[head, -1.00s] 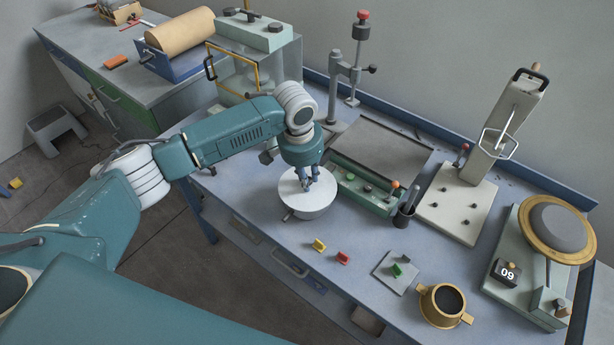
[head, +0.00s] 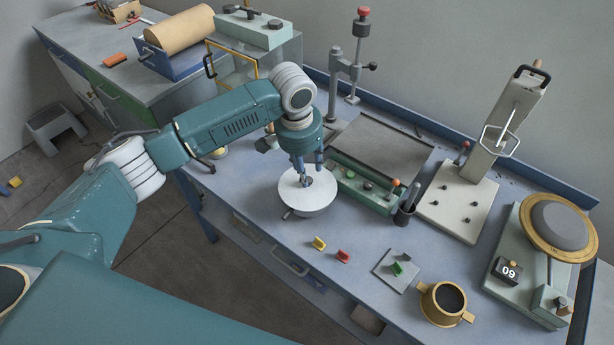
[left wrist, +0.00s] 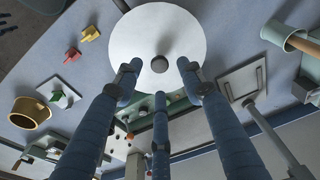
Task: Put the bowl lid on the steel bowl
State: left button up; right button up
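The bowl lid (head: 294,197) is a pale round disc with a small dark knob. It lies about level on top of the steel bowl (head: 312,214), which shows only as a sliver under the lid's front edge. In the left wrist view the lid (left wrist: 158,25) fills the top middle and hides the bowl. My left gripper (head: 308,172) is just above the lid, pointing down. Its blue fingers are spread around the knob without touching it in the left wrist view (left wrist: 158,75). My right gripper is not in view.
A flat press with a green front (head: 365,187) stands close right of the lid. Yellow (head: 319,243) and red (head: 343,256) pieces lie in front. A brass cup (head: 444,304) stands further right. A glass-sided case (head: 240,70) is behind my arm.

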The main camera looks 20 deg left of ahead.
pick_arm(q)
notch_tip(320, 180, up, 8)
jog(key=s+b, duration=0.1)
jog(key=shift+s+a+r, duration=0.15)
jog(key=shift+a+r, duration=0.1)
